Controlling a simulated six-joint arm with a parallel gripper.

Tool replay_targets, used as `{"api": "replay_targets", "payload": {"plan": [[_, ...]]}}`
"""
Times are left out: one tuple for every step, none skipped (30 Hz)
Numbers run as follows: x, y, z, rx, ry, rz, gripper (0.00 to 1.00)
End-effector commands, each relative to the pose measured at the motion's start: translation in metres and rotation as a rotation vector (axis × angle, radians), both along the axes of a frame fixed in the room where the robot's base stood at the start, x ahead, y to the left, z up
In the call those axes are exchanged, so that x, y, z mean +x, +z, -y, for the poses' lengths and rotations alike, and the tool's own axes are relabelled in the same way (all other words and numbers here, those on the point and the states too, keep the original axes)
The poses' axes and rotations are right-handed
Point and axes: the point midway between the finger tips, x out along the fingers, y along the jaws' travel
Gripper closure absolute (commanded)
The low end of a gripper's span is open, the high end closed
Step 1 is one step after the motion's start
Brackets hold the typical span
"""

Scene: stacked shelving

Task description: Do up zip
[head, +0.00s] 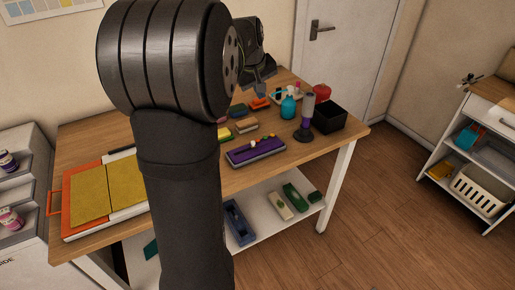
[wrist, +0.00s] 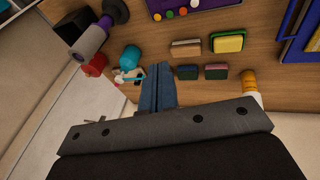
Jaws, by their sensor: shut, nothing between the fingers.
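I cannot make out a zip for certain in either view. A flat purple item (head: 256,151) with a grey front edge lies near the table's front edge in the head view. In the wrist view a purple piece (wrist: 208,5) with several small coloured dots is cut off by the top edge; a zip on it cannot be told. My gripper (head: 262,90) is above the back of the table, beyond the purple item and apart from it. In the wrist view my gripper's blue-grey fingers (wrist: 158,88) are together and empty. My arm hides part of the table in the head view.
A turquoise bottle (head: 288,107), a red object (head: 322,92), a black box (head: 330,115) and a grey-purple cylinder on a black base (head: 306,118) crowd the right. Several sponge-like blocks (wrist: 186,48) lie mid-table. An orange-edged board (head: 69,208) with yellow panels is at left.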

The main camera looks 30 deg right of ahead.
Motion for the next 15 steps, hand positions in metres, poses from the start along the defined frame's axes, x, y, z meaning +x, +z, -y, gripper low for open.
{"api": "replay_targets", "payload": {"plan": [[0.0, 0.0, 0.0, 0.0, 0.0, 0.0, 1.0], [0.0, 0.0, 0.0, 0.0, 0.0, 0.0, 1.0], [0.0, 0.0, 0.0, 0.0, 0.0, 0.0, 1.0], [0.0, 0.0, 0.0, 0.0, 0.0, 0.0, 1.0], [0.0, 0.0, 0.0, 0.0, 0.0, 0.0, 1.0], [0.0, 0.0, 0.0, 0.0, -0.001, 0.0, 0.92], [0.0, 0.0, -0.001, 0.001, -0.004, 0.001, 0.86], [-0.001, 0.0, -0.002, 0.004, -0.011, 0.005, 0.8], [-0.002, -0.001, -0.004, 0.009, -0.03, 0.012, 0.72], [-0.003, -0.002, -0.006, 0.016, -0.049, 0.021, 0.67], [-0.004, -0.003, -0.009, 0.024, -0.075, 0.032, 0.63], [-0.006, -0.005, -0.014, 0.037, -0.12, 0.051, 0.63], [-0.009, -0.007, -0.019, 0.049, -0.158, 0.067, 0.63], [-0.011, -0.008, -0.023, 0.063, -0.201, 0.085, 0.63], [-0.014, -0.011, -0.029, 0.082, -0.262, 0.109, 0.63]]}}
